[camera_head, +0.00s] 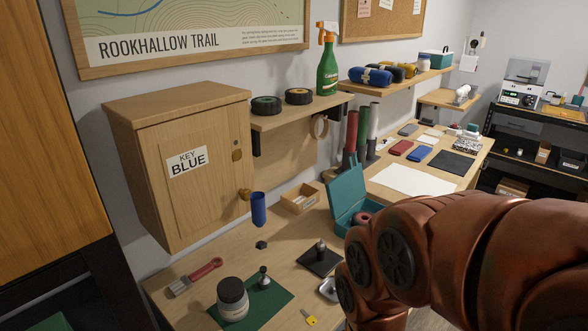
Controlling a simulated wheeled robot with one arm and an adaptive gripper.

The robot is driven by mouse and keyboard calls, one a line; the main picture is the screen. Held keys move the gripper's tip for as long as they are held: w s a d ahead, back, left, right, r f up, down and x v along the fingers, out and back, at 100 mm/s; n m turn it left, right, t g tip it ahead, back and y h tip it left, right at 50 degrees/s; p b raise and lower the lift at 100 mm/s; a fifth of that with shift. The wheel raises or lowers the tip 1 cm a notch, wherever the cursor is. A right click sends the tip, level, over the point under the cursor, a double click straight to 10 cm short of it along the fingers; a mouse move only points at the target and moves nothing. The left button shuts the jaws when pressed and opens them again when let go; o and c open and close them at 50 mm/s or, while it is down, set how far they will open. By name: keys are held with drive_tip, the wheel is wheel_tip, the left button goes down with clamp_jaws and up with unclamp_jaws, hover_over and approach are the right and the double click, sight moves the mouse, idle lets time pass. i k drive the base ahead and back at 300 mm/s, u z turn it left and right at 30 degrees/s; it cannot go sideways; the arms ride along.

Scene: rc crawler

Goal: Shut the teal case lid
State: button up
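The teal case (343,219) stands on the workbench, right of the middle of the view. Its lid (346,186) is raised, standing up from the case. A dark red round item (362,217) shows inside. The case's right front part is hidden behind my copper-coloured arm, which fills the lower right. My gripper is out of view, so its state and its place relative to the lid do not show.
A wooden cabinet (150,180) labelled KEY BLUE hangs at the left. An open wooden box (300,198) sits left of the case. Upright tubes (362,130) stand behind it. White paper (412,180) lies beyond the case.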

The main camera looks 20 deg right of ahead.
sight(343, 191)
drive_tip(key=z, duration=2.35)
drive_tip(key=i, duration=2)
drive_tip(key=u, duration=3.55)
